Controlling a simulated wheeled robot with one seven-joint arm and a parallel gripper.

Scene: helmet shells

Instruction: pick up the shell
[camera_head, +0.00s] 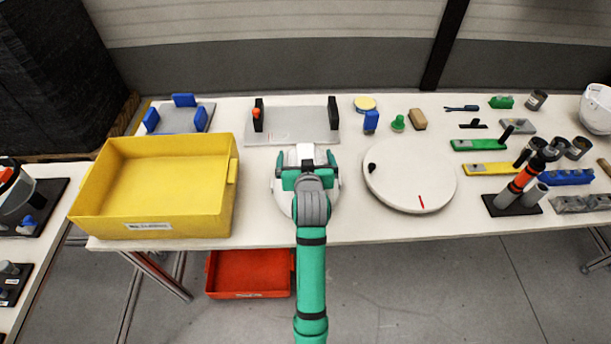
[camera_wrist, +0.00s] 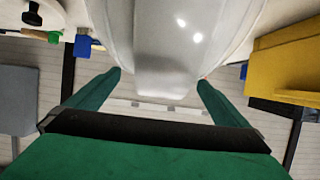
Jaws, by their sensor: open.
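A glossy white helmet shell (camera_wrist: 165,35) fills the top middle of the wrist view. In the head view the shell (camera_head: 284,203) sits at the table's front middle, mostly hidden under my arm and gripper. My gripper (camera_head: 306,166) is above the shell, and its jaws are apart. In the wrist view its two green fingers (camera_wrist: 160,88) stand on either side of the shell's narrow lower edge. I cannot tell whether either finger touches it. A second white shell (camera_head: 597,108) stands at the table's far right.
A yellow bin (camera_head: 88,208) stands left of the shell, and a round white turntable (camera_head: 400,178) is close on the right. A grey fixture (camera_head: 295,125) with black uprights lies behind. Tools and coloured blocks crowd the right. A red bin (camera_head: 248,274) is below the table.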

